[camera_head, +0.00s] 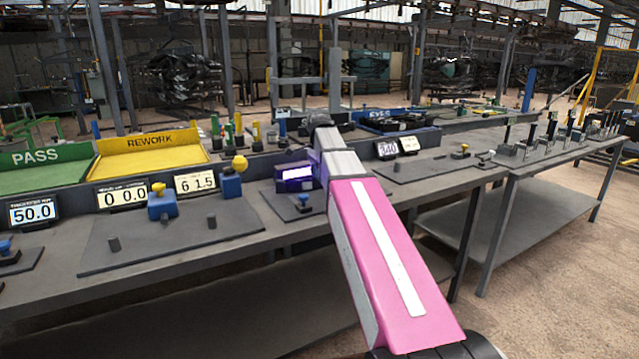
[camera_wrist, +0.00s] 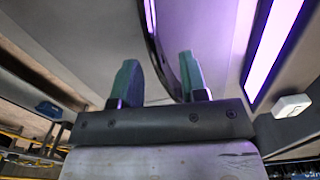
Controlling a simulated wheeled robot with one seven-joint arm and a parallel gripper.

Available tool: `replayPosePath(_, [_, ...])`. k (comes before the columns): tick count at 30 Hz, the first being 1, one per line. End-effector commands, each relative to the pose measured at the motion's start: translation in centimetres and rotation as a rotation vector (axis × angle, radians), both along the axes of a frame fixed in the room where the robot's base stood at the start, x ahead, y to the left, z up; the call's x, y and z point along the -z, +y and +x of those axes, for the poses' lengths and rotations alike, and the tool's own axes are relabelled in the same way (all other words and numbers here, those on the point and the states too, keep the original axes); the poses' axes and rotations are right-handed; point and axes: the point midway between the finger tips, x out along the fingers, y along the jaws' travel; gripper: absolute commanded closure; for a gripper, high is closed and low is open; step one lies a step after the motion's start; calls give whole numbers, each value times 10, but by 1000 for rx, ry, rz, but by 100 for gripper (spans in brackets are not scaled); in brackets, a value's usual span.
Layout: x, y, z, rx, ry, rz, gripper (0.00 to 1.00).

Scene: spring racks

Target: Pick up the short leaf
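I cannot clearly pick out the short leaf in either view. In the wrist view, the two green fingertips of my gripper (camera_wrist: 160,82) stand apart with a gap between them. A dark curved strip with a purple-lit edge passes behind the gap; I cannot tell what it is or whether it touches a finger. In the head view my pink and grey arm reaches over the bench (camera_head: 240,237), and I cannot make out the fingers at its far end. Nothing is clearly held.
A green PASS tray (camera_head: 45,170) and yellow REWORK tray (camera_head: 150,152) stand at the back left. Number displays (camera_head: 122,194) and blue blocks with yellow knobs (camera_head: 231,183) line the bench. A purple-lit box (camera_head: 296,173) is beside my arm. A second table (camera_head: 540,157) holds upright fixtures.

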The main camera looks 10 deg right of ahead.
Motion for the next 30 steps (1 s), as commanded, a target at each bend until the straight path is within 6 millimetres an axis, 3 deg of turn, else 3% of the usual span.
replayPosePath(6, [30, 0, -2, 0, 1, 0, 60])
replayPosePath(15, [35, 0, -1, 0, -1, 0, 60])
replayPosePath(19, [35, 0, -1, 0, -1, 0, 100])
replayPosePath(30, [33, 0, -1, 1, -2, 0, 100])
